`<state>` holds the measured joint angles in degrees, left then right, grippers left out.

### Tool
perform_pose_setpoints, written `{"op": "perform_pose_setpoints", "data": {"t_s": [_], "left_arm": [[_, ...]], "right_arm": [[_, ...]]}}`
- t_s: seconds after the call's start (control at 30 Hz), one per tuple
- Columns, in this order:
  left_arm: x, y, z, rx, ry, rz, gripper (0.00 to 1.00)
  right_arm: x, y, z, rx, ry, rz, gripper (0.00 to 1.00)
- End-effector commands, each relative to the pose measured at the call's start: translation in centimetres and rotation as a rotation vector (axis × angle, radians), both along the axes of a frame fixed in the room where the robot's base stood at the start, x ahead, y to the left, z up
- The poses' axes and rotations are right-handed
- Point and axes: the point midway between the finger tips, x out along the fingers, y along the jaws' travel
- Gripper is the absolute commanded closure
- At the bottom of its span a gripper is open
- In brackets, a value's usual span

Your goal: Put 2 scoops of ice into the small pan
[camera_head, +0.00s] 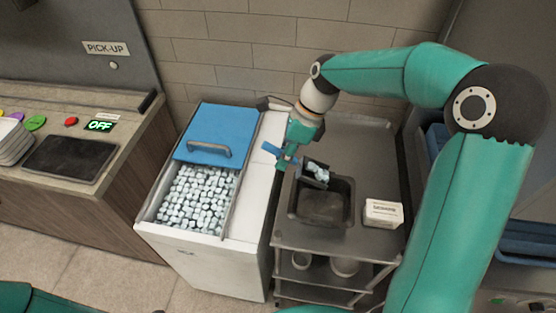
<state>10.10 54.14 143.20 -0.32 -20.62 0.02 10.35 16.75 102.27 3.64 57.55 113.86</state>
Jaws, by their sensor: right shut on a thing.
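My right gripper (287,155) is shut on a scoop (315,175) whose dark head holds pale ice cubes (318,168). The scoop is over the back part of the small pan (324,213), a dark rectangular pan on the metal cart; whether it touches the pan, I cannot tell. The visible pan floor looks bare; the part behind the scoop is hidden. The ice bin (190,244) stands left of the cart, full of white cubes (197,200), with its blue lid (216,130) slid to the back. My left gripper is not in view.
A white labelled box (383,213) stands on the cart (366,150) right of the pan. Round containers (345,266) sit on the lower shelf. A wooden counter (88,215) with a dark plate (70,158) is at left. A tiled wall (232,52) closes off the back.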

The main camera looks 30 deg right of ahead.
Motion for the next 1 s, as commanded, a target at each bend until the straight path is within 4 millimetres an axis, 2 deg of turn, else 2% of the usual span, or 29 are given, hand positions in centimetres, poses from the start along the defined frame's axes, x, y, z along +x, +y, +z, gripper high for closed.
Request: {"op": "perform_pose_setpoints", "data": {"t_s": [0.03, 0.43, 0.6, 0.8, 1.0], "left_arm": [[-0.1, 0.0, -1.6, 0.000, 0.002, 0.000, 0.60], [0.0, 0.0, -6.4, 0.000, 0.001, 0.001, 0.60], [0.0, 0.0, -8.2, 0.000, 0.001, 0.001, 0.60], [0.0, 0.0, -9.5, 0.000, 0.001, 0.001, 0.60], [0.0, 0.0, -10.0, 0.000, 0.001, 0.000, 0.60]], "right_arm": [[-0.2, -0.4, -0.4, 0.026, -0.027, -0.005, 1.00], [-1.1, -1.3, 1.7, 0.180, -0.158, 0.004, 1.00], [-2.2, -2.7, 2.7, 0.293, -0.251, 0.002, 1.00], [-3.1, -3.7, 3.9, 0.396, -0.335, 0.005, 1.00], [-3.5, -4.1, 4.6, 0.443, -0.376, 0.009, 1.00]]}}
